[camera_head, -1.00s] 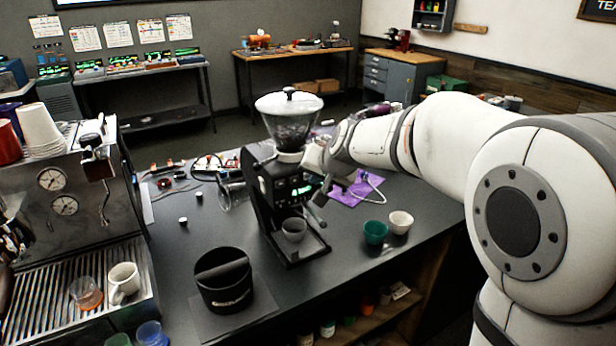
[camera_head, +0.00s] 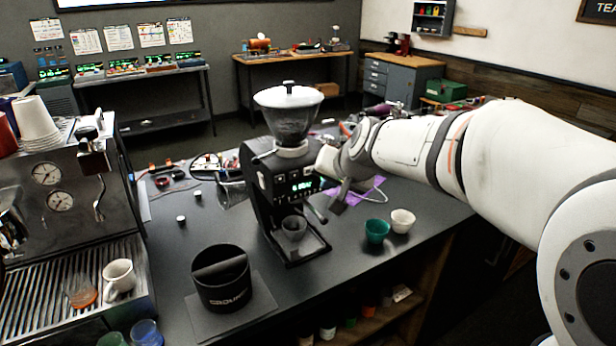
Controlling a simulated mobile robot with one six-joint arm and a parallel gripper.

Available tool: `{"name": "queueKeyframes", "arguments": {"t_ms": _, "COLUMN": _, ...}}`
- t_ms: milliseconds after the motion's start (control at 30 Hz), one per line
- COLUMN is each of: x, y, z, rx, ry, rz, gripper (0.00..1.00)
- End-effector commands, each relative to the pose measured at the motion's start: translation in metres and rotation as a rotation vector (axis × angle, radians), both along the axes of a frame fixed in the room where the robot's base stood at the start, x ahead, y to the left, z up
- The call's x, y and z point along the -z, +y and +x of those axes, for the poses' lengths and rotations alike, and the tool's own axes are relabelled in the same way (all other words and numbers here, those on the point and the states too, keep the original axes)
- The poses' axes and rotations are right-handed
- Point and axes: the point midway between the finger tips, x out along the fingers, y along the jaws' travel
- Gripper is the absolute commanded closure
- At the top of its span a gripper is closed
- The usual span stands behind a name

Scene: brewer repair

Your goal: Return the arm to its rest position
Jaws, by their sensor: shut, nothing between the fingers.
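My white arm (camera_head: 500,155) reaches in from the right side, over the dark counter. My gripper (camera_head: 337,196) is small and dark at the arm's far end, just right of the grinder's lit front. It looks shut and empty, with its fingers pointing down. The coffee grinder (camera_head: 258,185) stands on the counter with a clear hopper and white lid. I cannot tell whether the gripper touches the grinder or the purple mat (camera_head: 362,190) behind it.
A green cup (camera_head: 376,231) and a white cup (camera_head: 402,220) stand right of the grinder. A black knock box (camera_head: 222,283) is in front. The espresso machine (camera_head: 65,200) fills the left. Tools and cables lie behind. Free counter lies between knock box and grinder.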

Motion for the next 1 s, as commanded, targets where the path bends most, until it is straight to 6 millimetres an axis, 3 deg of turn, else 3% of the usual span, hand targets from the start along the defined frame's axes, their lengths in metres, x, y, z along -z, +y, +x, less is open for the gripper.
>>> {"name": "queueKeyframes", "arguments": {"t_ms": 200, "x": 0.001, "y": -0.008, "z": -0.012, "rx": 0.001, "ry": 0.001, "rz": 0.000, "gripper": 1.00}}
{"name": "queueKeyframes", "arguments": {"t_ms": 600, "x": 0.001, "y": -0.011, "z": -0.016, "rx": -0.001, "ry": 0.005, "rz": -0.007, "gripper": 1.00}}
{"name": "queueKeyframes", "arguments": {"t_ms": 667, "x": 0.007, "y": -0.025, "z": -0.035, "rx": -0.009, "ry": 0.029, "rz": -0.041, "gripper": 1.00}}
{"name": "queueKeyframes", "arguments": {"t_ms": 733, "x": 0.018, "y": -0.046, "z": -0.065, "rx": -0.023, "ry": 0.072, "rz": -0.097, "gripper": 1.00}}
{"name": "queueKeyframes", "arguments": {"t_ms": 1000, "x": 0.076, "y": -0.127, "z": -0.204, "rx": -0.070, "ry": 0.298, "rz": -0.338, "gripper": 1.00}}
